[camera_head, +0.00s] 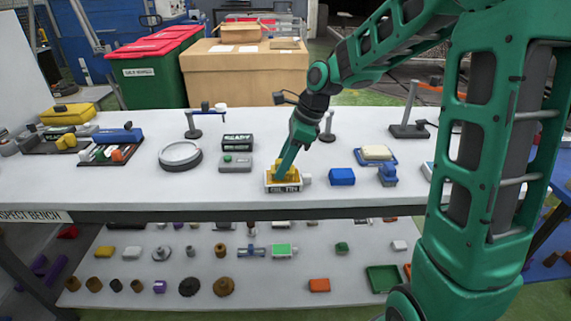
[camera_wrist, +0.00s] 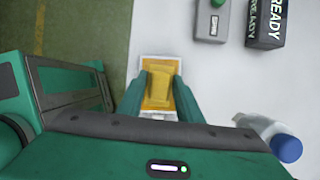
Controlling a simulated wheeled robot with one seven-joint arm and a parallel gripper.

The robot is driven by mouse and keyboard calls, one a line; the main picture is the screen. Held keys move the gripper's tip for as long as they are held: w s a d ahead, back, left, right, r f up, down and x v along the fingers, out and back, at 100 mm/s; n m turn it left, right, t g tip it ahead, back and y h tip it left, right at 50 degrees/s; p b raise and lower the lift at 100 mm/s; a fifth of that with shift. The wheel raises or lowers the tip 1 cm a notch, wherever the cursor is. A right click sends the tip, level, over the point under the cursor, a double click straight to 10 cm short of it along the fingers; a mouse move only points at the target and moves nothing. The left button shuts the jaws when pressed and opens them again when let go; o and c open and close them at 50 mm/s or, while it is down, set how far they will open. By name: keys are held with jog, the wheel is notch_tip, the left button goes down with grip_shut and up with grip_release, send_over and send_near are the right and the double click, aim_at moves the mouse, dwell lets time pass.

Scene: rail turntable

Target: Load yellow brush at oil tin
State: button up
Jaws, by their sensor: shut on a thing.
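The oil tin (camera_head: 283,187) is a low white tray with a dark lettered label, near the front edge of the bench. Its inside looks orange-yellow. My gripper (camera_head: 284,169) points down into the tin's area and is shut on the yellow brush (camera_wrist: 160,84). In the wrist view my gripper's two green fingers (camera_wrist: 160,90) lie on either side of the brush. The brush is over the tin, whose pale rim (camera_wrist: 160,58) shows around it. I cannot tell whether the brush touches the inside of the tin. The brush's lower end is hidden.
A grey box with a green button (camera_head: 236,163) and a black READY block (camera_head: 238,142) stand behind left. A blue block (camera_head: 342,177) stands to the right. A blue-capped object (camera_wrist: 284,146) is close in the wrist view. The bench front edge (camera_head: 200,212) is near.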

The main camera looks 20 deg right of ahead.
jog(key=shift+r, duration=3.45)
jog(key=shift+a+r, duration=0.1)
